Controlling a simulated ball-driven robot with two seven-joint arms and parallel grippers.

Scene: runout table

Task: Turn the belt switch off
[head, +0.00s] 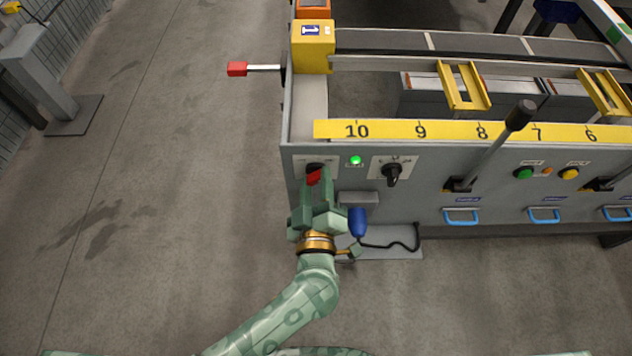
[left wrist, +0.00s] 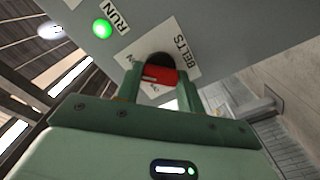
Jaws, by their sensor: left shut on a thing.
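The belt switch (head: 314,175) is a red-handled rotary knob on a white plate at the left end of the grey panel. In the left wrist view its red handle (left wrist: 159,74) sits beside the label BELTS. My left gripper (head: 319,186) is at the panel, shut on the red handle, with one green finger on each side of it. The fingers and hand hide part of the switch plate, so I cannot read the handle's setting. A green lamp (head: 355,160) marked RUN is lit just right of the switch; it also glows in the left wrist view (left wrist: 102,28). My right gripper is not in view.
A black rotary knob (head: 392,173) is on the panel to the right, followed by a long black-tipped lever (head: 519,115). A blue hanging part (head: 357,222) is close to my left wrist. A red-ended bar (head: 237,69) juts out left.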

